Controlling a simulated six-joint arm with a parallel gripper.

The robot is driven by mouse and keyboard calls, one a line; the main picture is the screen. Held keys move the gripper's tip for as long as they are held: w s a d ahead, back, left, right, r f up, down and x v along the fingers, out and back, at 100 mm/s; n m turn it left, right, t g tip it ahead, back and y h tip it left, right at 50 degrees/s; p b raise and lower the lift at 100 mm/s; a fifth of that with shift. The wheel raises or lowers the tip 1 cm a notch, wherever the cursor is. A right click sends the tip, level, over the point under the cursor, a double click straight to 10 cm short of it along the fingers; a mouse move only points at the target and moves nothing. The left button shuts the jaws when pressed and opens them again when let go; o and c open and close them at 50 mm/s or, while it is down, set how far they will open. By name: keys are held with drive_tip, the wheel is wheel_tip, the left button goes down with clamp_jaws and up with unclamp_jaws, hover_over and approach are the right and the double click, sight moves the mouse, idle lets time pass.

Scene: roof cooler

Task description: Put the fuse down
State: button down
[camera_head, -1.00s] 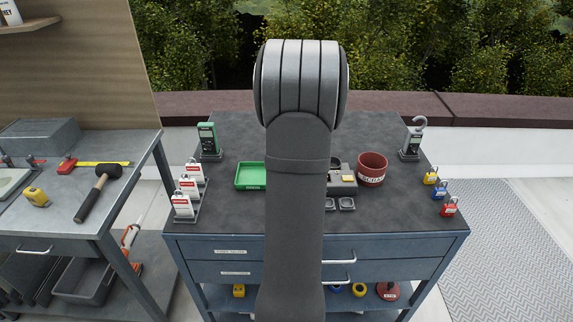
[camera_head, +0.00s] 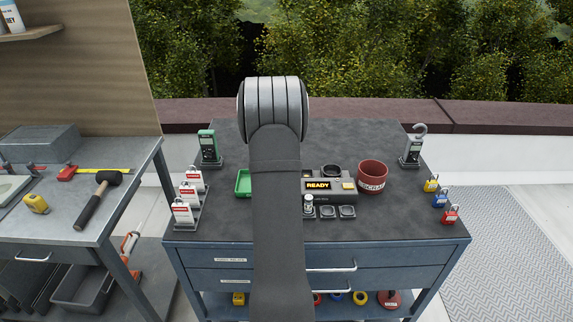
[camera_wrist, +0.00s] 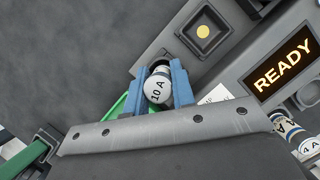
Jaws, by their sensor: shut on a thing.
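My gripper (camera_wrist: 162,88) shows in the wrist view, with its blue fingers shut on a fuse (camera_wrist: 158,90). The fuse has a round pale end marked "10 A". In the head view my arm hides the gripper and this fuse. The tester (camera_head: 343,187) shows "READY" in lit letters; its display also shows in the wrist view (camera_wrist: 283,67). A green tray (camera_head: 242,183) is partly hidden behind my arm, and its edge shows beside the fingers in the wrist view.
A red scrap bin (camera_head: 372,178) stands right of the tester. Another fuse (camera_head: 309,203) stands in front of the tester.

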drive_tip(key=shift+f, duration=0.3)
drive_tip(key=c, duration=1.2)
unclamp_jaws()
drive_tip(key=v, duration=1.2)
drive_tip(key=shift+r, duration=0.3)
drive_tip(key=shift+f, duration=0.1)
